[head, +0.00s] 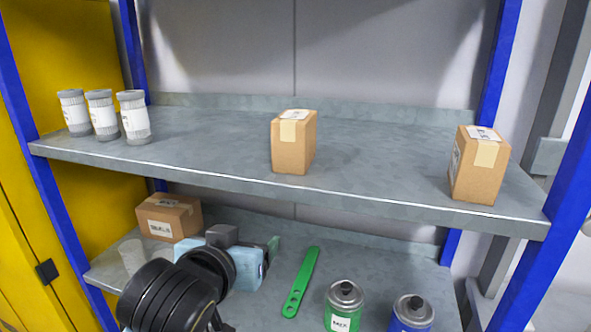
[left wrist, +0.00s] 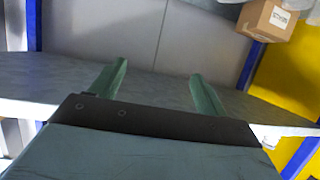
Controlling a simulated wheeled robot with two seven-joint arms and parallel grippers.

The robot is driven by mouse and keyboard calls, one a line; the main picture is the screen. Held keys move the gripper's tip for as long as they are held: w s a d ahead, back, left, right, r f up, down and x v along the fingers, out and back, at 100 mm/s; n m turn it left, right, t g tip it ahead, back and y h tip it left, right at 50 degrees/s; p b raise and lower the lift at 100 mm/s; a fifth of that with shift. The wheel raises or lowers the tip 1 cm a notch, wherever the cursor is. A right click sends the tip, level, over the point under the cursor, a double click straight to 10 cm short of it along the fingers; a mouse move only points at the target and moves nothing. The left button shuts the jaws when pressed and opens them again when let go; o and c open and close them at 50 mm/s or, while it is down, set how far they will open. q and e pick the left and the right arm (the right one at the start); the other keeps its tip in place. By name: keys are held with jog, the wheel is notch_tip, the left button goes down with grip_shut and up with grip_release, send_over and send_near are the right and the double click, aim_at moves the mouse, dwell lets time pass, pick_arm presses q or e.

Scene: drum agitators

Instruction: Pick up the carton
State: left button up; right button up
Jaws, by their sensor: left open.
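Three brown cartons are in the head view. One carton (head: 293,142) stands at the middle of the upper shelf's front. Another carton (head: 478,166) stands at that shelf's right end. A wider, lower carton (head: 168,218) with a white label sits on the lower shelf at the left. A labelled carton (left wrist: 268,20) also shows at the top right of the left wrist view. My left gripper (head: 272,248) is at the lower shelf, right of the low carton and apart from it. Its two green fingers (left wrist: 156,80) are spread with nothing between them. My right gripper is not in view.
Three white-labelled jars (head: 103,115) stand on the upper shelf (head: 220,150) at the left. On the lower shelf (head: 270,315) are a green flat tool (head: 301,283), a green can (head: 343,306) and a blue can (head: 411,313). Blue posts (head: 570,215) bound the rack.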

aim_at(285, 133)
pick_arm(q)
jog(key=s+d+r+t+h, duration=0.1)
jog(key=d+r+t, duration=0.1)
jog(key=r, duration=0.6)
jog(key=s+d+r+t+h, duration=0.1)
jog(key=d+r+t, duration=0.1)
jog(key=r, duration=0.6)
jog(key=shift+m, duration=0.4)
jog(key=x, duration=0.2)
jog(key=p+x, duration=0.1)
jog(key=x, duration=0.4)
jog(key=shift+w+d, duration=0.25)
jog(key=shift+d, duration=0.1)
jog(key=shift+d+f+p+x, duration=0.15)
jog(key=shift+p+x, duration=0.2)
jog(key=shift+x, duration=0.65)
jog(key=shift+f+p+x, duration=0.2)
jog(key=shift+p+x, duration=0.2)
jog(key=shift+x, duration=0.55)
jog(key=shift+d+f+p+x, duration=0.15)
jog(key=shift+p+x, duration=0.2)
jog(key=shift+x, duration=0.65)
jog(key=shift+s+a, duration=0.1)
jog(key=c, duration=1.1)
jog(key=shift+c, duration=0.2)
